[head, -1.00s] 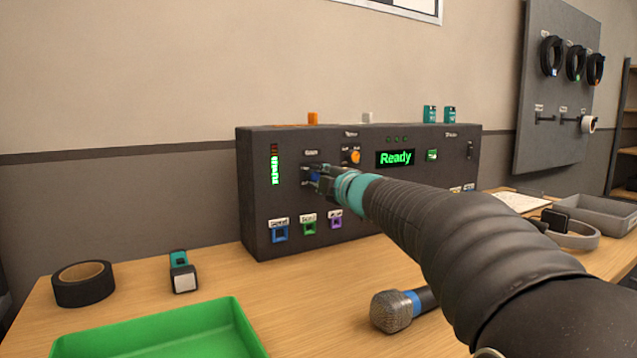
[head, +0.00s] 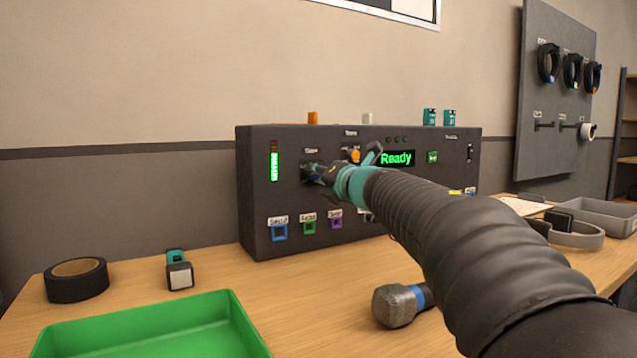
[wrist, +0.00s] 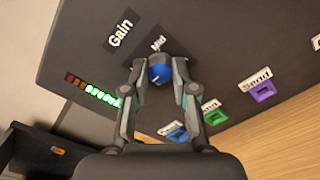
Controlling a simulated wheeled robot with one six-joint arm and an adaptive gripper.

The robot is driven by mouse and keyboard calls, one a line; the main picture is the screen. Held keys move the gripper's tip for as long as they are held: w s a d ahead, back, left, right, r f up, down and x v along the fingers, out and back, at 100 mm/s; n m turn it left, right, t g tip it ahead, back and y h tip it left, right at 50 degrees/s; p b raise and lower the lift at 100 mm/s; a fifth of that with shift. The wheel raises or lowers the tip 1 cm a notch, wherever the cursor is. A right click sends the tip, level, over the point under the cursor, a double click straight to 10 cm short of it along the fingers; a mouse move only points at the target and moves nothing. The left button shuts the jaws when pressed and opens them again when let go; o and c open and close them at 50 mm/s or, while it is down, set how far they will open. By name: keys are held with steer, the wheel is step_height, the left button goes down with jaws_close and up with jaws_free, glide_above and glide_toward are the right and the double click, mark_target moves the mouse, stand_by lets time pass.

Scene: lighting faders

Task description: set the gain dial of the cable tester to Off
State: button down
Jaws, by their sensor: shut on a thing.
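The cable tester (head: 262,205) is a dark box on the bench with a green "Ready" display. Its gain dial (wrist: 160,73) is a blue knob with a white pointer line, under the "Gain" label in the wrist view. A "Mid" mark shows just beside the knob; no "Off" mark is readable. My gripper (wrist: 159,80) is shut on the blue knob, one finger on each side. In the head view my gripper (head: 312,172) is at the panel's upper left and hides the knob. The wrist view is rolled relative to the panel.
An orange knob (head: 355,156) sits close to the right of my gripper. Blue (head: 280,232), green (head: 308,227) and purple (head: 335,222) square sockets lie below.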

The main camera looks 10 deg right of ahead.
steer(key=n+b, duration=0.4)
steer(key=n, duration=0.5)
steer(key=shift+f, duration=0.1)
stand_by(0.4)
steer(key=c, duration=0.9)
jaws_free()
steer(key=shift+s, duration=0.1)
steer(key=shift+v, duration=5.9)
